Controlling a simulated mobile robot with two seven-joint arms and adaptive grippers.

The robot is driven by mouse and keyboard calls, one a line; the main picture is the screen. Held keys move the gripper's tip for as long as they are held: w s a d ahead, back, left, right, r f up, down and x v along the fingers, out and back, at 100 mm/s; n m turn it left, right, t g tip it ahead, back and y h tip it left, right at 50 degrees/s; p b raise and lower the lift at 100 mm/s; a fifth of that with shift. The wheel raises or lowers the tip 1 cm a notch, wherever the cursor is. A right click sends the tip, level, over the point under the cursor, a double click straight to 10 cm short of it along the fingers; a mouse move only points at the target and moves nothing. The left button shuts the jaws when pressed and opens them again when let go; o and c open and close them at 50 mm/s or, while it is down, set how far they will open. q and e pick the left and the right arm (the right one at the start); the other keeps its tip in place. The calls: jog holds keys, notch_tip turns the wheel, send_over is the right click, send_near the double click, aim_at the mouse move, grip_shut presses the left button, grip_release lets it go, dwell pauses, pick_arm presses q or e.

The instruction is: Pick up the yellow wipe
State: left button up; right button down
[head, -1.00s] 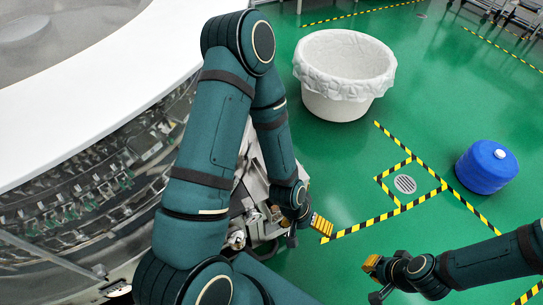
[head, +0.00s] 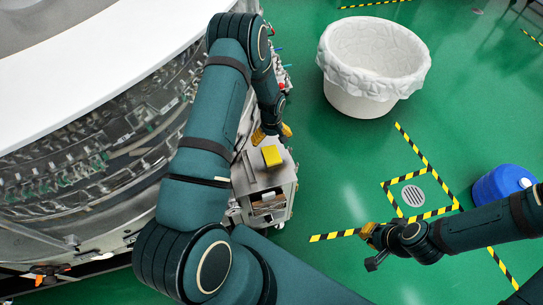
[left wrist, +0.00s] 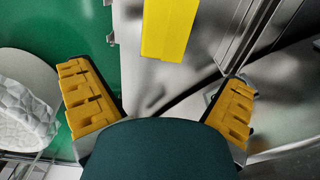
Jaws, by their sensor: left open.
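The yellow wipe (head: 271,156) is a small yellow block lying on top of a metal cart (head: 282,178). My left gripper (head: 272,132) is open just beyond the wipe in the head view, apart from it. In the left wrist view the wipe (left wrist: 170,27) shows at the top centre, ahead of the open left fingers (left wrist: 160,100), with nothing between them. My right gripper (head: 370,246) is over the green floor at the right, away from the wipe. Whether its fingers are open is unclear.
The large round washer (head: 85,185) fills the left side, close to the cart. A white lined bin (head: 373,65) stands on the floor at upper right. A blue drum (head: 500,183) is partly hidden by my right arm. Floor right of the cart is clear.

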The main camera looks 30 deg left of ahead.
aim_at(270, 150)
pick_arm(q)
jog(key=f, duration=0.5)
jog(key=f+b, duration=0.1)
jog(key=f, duration=0.2)
jog(key=shift+s+a+f, duration=0.15)
jog(key=shift+a+f, duration=0.1)
jog(key=c, duration=0.9)
